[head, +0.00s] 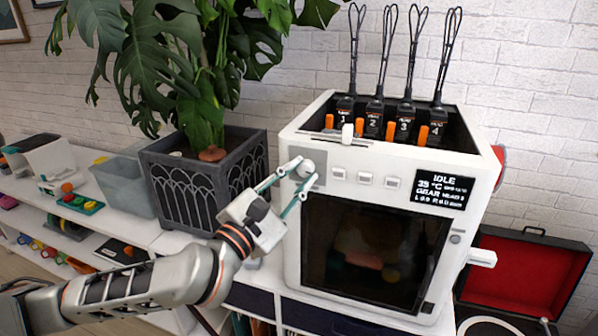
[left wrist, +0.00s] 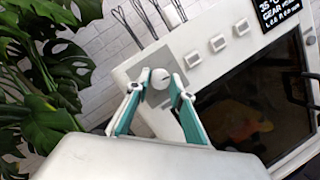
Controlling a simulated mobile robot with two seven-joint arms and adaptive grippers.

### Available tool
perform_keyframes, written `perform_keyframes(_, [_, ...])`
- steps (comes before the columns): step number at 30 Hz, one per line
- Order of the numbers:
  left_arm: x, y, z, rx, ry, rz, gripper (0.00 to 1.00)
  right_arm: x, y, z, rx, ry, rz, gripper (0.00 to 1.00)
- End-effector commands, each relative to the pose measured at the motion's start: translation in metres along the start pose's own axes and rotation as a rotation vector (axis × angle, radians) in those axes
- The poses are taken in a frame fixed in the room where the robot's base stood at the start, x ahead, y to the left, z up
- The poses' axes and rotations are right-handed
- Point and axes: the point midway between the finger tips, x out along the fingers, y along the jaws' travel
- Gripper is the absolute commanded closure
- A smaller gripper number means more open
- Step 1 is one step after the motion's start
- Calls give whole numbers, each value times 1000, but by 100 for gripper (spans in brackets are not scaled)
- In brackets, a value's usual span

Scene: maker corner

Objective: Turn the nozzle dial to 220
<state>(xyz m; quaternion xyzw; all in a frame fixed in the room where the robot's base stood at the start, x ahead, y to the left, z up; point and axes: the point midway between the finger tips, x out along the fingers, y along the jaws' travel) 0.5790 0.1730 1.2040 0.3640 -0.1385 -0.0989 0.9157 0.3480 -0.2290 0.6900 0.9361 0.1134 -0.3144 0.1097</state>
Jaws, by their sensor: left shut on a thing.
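The nozzle dial (head: 306,168) is a round white knob on a grey square plate at the upper left of the white printer's (head: 480,195) front. It also shows in the left wrist view (left wrist: 161,86), with a small dark mark on its face. My left gripper (head: 293,179) is at the dial, its two teal fingers on either side of it, shut on it. No number scale around the dial is legible. The display (head: 444,190) reads IDLE and 35 °C; its smaller lines are too small to read surely. My right gripper is not in view.
Several white buttons (head: 365,179) sit right of the dial, above the dark door window (head: 370,250). Numbered modules with orange levers (head: 372,124) stand on top. A plant in a dark planter (head: 200,180) stands close left of the printer. An open red-lined case (head: 525,275) is at right.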

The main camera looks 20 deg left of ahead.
Motion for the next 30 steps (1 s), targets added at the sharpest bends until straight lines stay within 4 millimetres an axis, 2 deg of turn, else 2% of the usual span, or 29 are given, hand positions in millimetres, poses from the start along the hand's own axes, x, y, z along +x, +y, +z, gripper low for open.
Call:
perform_keyframes(13, [0, 1, 0, 267, 17, -86, 99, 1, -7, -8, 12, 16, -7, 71])
perform_keyframes(30, [0, 1, 0, 327, 21, -107, 99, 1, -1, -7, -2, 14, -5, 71])
